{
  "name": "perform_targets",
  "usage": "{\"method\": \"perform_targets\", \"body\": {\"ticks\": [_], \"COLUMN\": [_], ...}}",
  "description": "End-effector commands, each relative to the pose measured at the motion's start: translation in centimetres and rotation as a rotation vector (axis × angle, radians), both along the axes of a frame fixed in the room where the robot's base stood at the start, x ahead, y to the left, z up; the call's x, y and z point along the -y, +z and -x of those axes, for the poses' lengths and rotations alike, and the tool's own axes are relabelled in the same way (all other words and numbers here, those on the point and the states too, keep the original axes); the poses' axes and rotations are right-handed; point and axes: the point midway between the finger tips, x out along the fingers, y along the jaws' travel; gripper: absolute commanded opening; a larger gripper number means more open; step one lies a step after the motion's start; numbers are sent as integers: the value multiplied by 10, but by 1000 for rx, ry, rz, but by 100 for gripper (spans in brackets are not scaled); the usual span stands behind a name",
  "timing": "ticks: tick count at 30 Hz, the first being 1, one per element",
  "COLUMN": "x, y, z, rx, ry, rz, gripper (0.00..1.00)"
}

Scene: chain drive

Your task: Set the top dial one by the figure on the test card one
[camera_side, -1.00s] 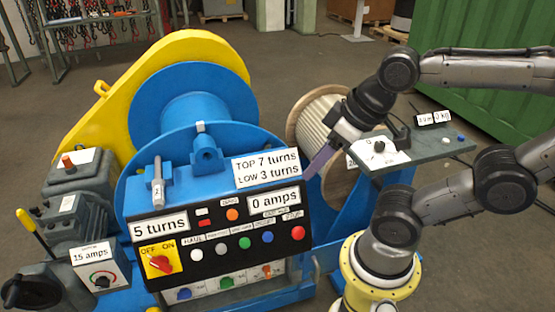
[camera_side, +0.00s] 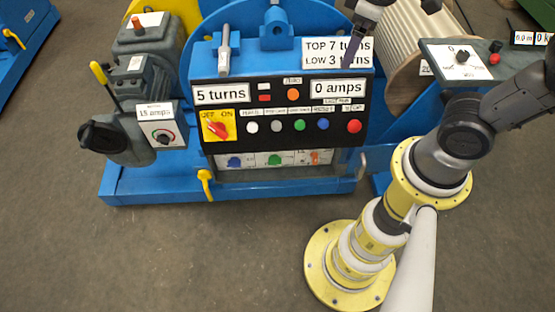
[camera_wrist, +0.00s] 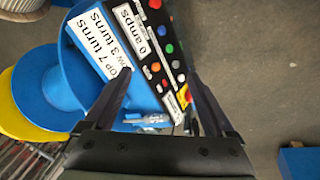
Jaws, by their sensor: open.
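The white test card (camera_side: 337,52) reads "TOP 7 turns, LOW 3 turns" and sits on the blue winch cabinet's top; it also shows in the wrist view (camera_wrist: 97,42). Below it is the black control panel (camera_side: 270,108), with readouts "5 turns" (camera_side: 220,93) and "0 amps" (camera_side: 338,88). Under the panel, a pale strip holds a blue knob (camera_side: 234,161), a green knob (camera_side: 274,160) and an orange knob (camera_side: 315,157). I cannot tell which is the top dial. My gripper (camera_wrist: 160,80) is open and empty; in the side view its finger (camera_side: 351,48) overlaps the card's right part.
A red switch on a yellow OFF/ON plate (camera_side: 217,126) is at the panel's left. A grey motor unit (camera_side: 130,90) stands left, with a "15 amps" dial box (camera_side: 163,125). A grey shelf with a black knob (camera_side: 462,57) is at the right.

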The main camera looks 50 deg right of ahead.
Motion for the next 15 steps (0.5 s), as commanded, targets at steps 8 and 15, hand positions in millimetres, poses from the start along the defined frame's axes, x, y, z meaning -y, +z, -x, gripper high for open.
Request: {"method": "perform_targets", "body": {"ticks": [8, 15], "x": [-29, -69], "y": [-69, -156], "z": [-79, -126], "rx": [-225, -356], "ry": [263, 515], "rz": [296, 564], "gripper": [90, 90]}}
